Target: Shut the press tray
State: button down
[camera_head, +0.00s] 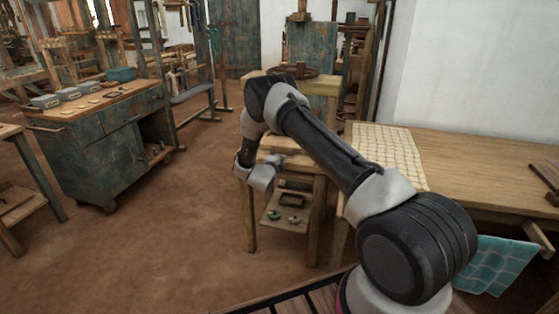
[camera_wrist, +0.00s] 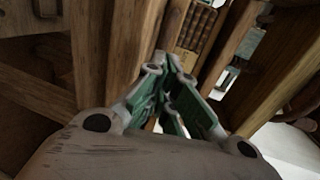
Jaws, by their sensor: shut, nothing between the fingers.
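A small wooden stand (camera_head: 318,190) is behind my arm in the head view. Low in it, a wooden tray (camera_head: 270,226) carries a dark block (camera_head: 291,201) and small green round pieces (camera_head: 274,215). This looks like the press tray; how far it sticks out is hard to tell. My gripper (camera_head: 274,172) is at the stand's front, above the tray, partly hidden by my wrist. In the wrist view, my gripper (camera_wrist: 166,62) has its green-grey fingers together and empty, among wooden posts. I cannot tell whether it touches the wood.
A table (camera_head: 480,165) with a pale cloth (camera_head: 388,150) stands right of the stand. A teal cloth (camera_head: 492,265) hangs below it. A blue-green workbench (camera_head: 105,145) with boxes and small pieces on top stands at the left. The brown floor (camera_head: 185,215) between is clear.

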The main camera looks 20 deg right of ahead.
jog(key=v, duration=0.9)
jog(key=s+a+f+n+g+y, duration=0.4)
jog(key=a+f+n+y, duration=0.15)
jog(key=f+n, duration=0.35)
jog(key=s+a+r+n+g+y, duration=0.2)
jog(key=s+a+n+g+y, duration=0.25)
jog(key=s+n, duration=0.2)
jog(key=s+d+r+n, duration=0.3)
jog(key=s+d+r, duration=0.2)
jog(key=s+r, duration=0.7)
jog(key=s+d+r+n, duration=0.3)
jog(key=s+d+r, duration=0.1)
jog(key=s+r, duration=0.9)
jog(key=s+d+r+n+h, duration=0.1)
jog(key=s+d+r+n, duration=0.2)
jog(key=s+r, duration=0.9)
notch_tip(320, 180, up, 5)
jog(key=d, duration=0.2)
jog(key=shift+s+d+f, duration=0.2)
jog(key=shift+s+d, duration=0.1)
jog(key=shift+d, duration=0.05)
